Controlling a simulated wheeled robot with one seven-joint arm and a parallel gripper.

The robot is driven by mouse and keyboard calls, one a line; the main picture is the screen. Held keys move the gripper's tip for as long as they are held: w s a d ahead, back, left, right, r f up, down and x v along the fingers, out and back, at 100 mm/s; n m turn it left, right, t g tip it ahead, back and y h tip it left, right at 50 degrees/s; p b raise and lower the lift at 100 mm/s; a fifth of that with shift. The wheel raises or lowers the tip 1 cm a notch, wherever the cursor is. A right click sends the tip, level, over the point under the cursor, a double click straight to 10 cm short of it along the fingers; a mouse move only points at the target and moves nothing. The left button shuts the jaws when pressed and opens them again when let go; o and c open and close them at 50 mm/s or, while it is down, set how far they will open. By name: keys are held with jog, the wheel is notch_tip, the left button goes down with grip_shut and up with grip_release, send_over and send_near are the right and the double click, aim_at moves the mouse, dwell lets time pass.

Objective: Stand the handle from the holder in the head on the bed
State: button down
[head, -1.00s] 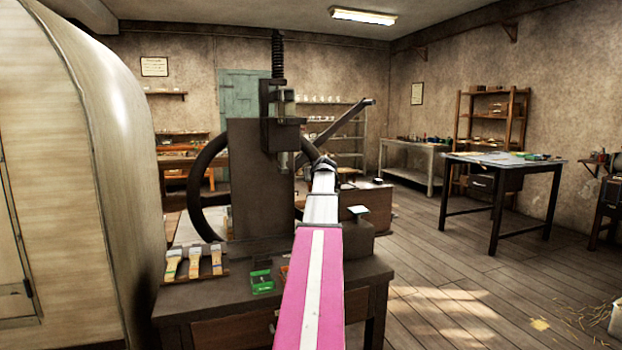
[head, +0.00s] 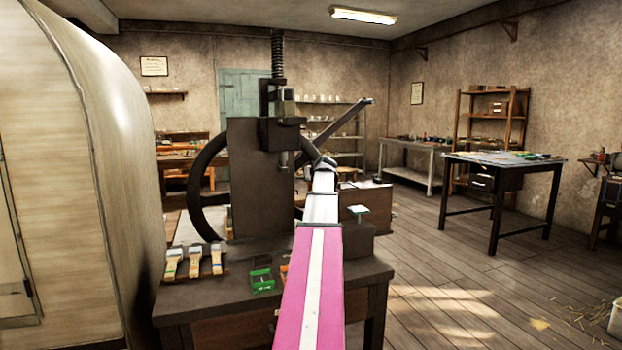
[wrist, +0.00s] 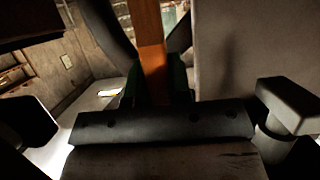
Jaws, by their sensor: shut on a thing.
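In the wrist view an orange-brown wooden handle (wrist: 151,62) runs between the fingers of my gripper (wrist: 154,88), which is shut on it. Green shows at both sides of the grip. The handle's far end runs out at the top of the picture. In the head view my pink and white arm reaches toward the press (head: 258,180) and hides my gripper and the handle. The head on the bed cannot be made out; my arm covers much of the press's working area. I cannot tell which thing is the handle's holder.
The press stands on a dark bench (head: 215,300). A rack with several brush-like tools (head: 195,262) is at the bench's left, with a green tray (head: 262,283) beside it. A large rounded cabinet (head: 95,170) fills the left. Open floor (head: 450,290) lies right, before a table (head: 500,165).

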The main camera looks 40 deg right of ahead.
jog(key=shift+f, duration=0.3)
jog(key=c, duration=1)
grip_release()
jog(key=v, duration=1)
jog(key=shift+s+r, duration=0.15)
jog(key=shift+s, duration=0.2)
jog(key=shift+s+a, duration=0.1)
